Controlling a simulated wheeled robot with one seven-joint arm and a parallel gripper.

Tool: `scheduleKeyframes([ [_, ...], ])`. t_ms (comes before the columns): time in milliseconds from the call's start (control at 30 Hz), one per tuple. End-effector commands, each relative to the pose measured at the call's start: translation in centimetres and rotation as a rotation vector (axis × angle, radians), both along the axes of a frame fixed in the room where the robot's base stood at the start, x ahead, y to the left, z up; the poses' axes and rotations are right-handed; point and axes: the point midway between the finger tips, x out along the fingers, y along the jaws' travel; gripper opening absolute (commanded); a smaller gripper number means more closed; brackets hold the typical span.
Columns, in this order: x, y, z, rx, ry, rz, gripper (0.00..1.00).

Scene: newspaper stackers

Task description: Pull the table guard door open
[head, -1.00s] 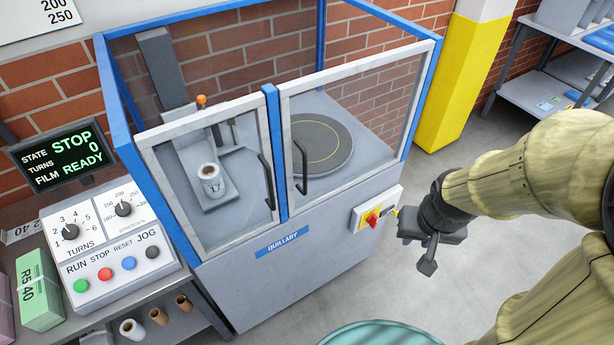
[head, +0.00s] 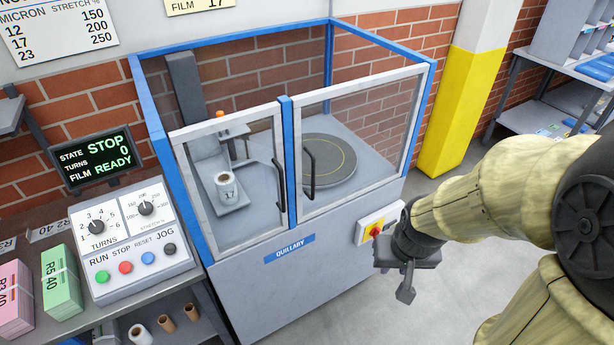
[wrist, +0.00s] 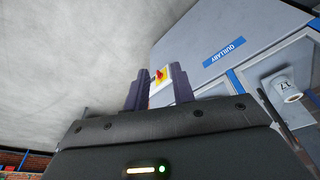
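The table guard door (head: 362,135) is the right-hand framed clear door of the blue-edged machine, in front of the round turntable (head: 318,160). It looks shut. Its black upright handle (head: 309,170) is on its left side, near the blue centre post. My gripper (head: 405,285) hangs in front of the machine's right side, below and right of the handle and apart from the door. In the wrist view, my gripper's two dark fingers (wrist: 158,88) are spread, with nothing held between them. The far finger is hidden in the head view.
A red switch on a yellow plate (head: 375,231) is close to my gripper. The left door (head: 238,170) has its own handle and a film roll (head: 226,188) behind it. A control panel (head: 128,240) stands left. A yellow-white pillar (head: 452,105) stands right. Floor in front is clear.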

Motion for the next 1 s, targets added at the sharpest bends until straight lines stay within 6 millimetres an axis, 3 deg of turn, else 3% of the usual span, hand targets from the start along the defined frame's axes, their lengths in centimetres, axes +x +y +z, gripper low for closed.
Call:
scheduleKeyframes([
  [233,0.2,0.0,-0.3,-0.001,-0.013,0.002,0.25],
  [367,1.4,0.2,-1.4,-0.006,-0.08,0.013,0.25],
  [633,6.8,1.8,-4.0,-0.003,-0.416,0.083,0.25],
  [800,9.6,3.7,-4.2,0.029,-0.653,0.138,0.25],
  [1000,11.6,6.4,-3.6,0.097,-0.925,0.212,0.25],
])
